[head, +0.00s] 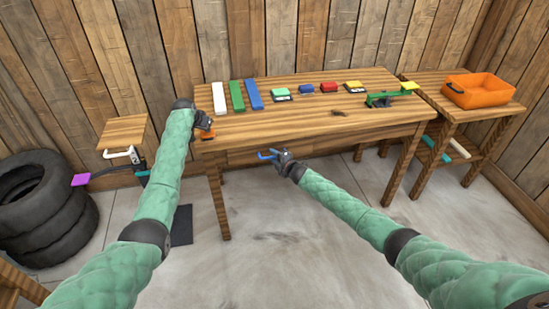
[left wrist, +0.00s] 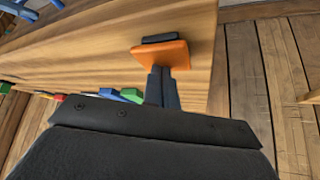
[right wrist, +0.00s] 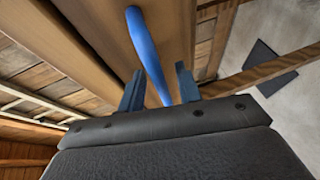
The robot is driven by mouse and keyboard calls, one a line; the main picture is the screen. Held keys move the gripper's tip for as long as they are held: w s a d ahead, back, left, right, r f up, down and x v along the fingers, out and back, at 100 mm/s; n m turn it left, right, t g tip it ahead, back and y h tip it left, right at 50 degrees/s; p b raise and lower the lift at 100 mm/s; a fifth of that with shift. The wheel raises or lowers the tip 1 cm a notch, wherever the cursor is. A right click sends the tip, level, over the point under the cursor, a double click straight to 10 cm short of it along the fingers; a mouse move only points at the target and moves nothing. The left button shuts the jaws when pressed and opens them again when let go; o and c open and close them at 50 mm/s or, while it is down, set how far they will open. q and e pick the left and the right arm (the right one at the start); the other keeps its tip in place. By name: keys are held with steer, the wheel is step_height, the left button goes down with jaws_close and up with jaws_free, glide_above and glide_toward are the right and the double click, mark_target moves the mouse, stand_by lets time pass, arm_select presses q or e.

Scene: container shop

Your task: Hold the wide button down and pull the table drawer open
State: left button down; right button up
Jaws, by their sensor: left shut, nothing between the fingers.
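The wide button is an orange block (head: 208,135) at the table's left front corner; it also shows in the left wrist view (left wrist: 165,55) with a black part beside it. My left gripper (head: 204,122) is shut, its fingertips against the orange face. How far the button is pressed I cannot tell. The drawer's blue handle (head: 265,155) sticks out below the front edge of the table (head: 300,118). My right gripper (right wrist: 158,82) is open, with the blue bar (right wrist: 145,45) between its fingers and gaps visible beside it. The drawer shows no clear opening.
An orange bin (head: 478,91) stands on a side table at right. Tyres (head: 45,210) are stacked at left. The floor before the table is clear.

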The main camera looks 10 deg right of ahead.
arm_select(q)
steer(key=shift+f, duration=0.1)
arm_select(e)
steer(key=shift+c, duration=0.4)
jaws_close()
steer(key=shift+s, duration=0.1)
steer(key=s, duration=0.5)
steer(key=shift+w, duration=0.1)
steer(key=shift+o, duration=0.4)
jaws_free()
